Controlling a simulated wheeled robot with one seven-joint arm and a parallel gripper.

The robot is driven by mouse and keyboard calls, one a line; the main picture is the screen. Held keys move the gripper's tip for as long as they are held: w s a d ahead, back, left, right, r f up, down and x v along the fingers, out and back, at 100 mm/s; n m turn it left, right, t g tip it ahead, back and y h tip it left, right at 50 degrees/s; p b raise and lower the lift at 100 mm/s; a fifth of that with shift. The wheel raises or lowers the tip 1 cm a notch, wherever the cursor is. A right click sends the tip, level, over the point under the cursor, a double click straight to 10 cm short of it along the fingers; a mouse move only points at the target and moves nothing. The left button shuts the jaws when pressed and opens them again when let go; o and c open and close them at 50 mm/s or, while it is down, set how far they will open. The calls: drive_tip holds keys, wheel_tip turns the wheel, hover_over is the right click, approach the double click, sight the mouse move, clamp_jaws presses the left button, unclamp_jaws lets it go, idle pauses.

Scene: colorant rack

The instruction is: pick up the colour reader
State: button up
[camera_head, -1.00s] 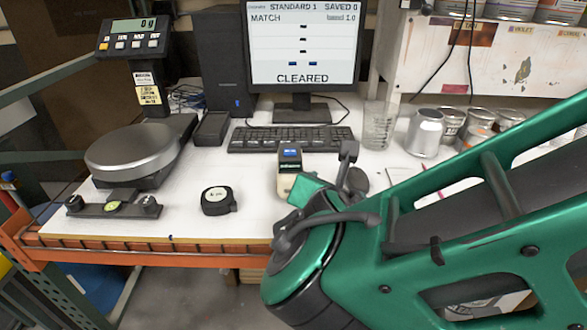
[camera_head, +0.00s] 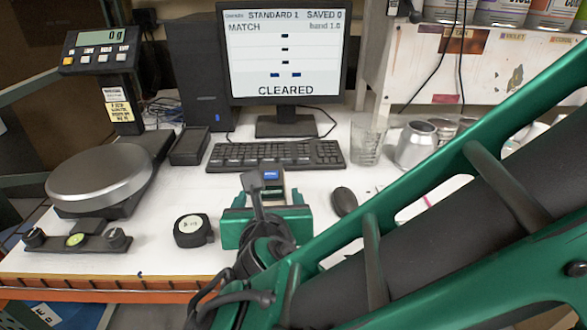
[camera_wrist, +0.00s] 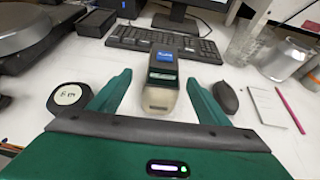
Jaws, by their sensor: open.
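The colour reader (camera_wrist: 162,88) is a small upright beige and dark handheld device with a blue screen. It stands on the white table in front of the keyboard. In the head view only its upper part (camera_head: 272,178) shows; my gripper and wrist hide the rest. My gripper (camera_wrist: 162,85) is open, with one green finger on each side of the reader in the wrist view and clear white table between. In the head view my gripper (camera_head: 268,208) is just in front of the reader. I see no contact between the fingers and the reader.
A round black tape measure (camera_head: 192,230) lies left of my gripper and a black mouse (camera_head: 344,202) lies right. The keyboard (camera_head: 275,155) and monitor stand behind. A scale (camera_head: 100,178) is at the left; a glass beaker (camera_head: 368,138) and a metal can (camera_head: 416,146) are at the back right.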

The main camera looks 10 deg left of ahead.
sight(272, 184)
drive_tip(key=shift+d+r+x, duration=0.1)
drive_tip(key=shift+x, duration=1.75)
drive_tip(key=shift+d+r+x, duration=0.1)
drive_tip(key=shift+r+x, duration=0.05)
drive_tip(key=shift+x, duration=1.7)
drive_tip(key=shift+w, duration=0.15)
clamp_jaws()
drive_tip(key=shift+r, duration=0.15)
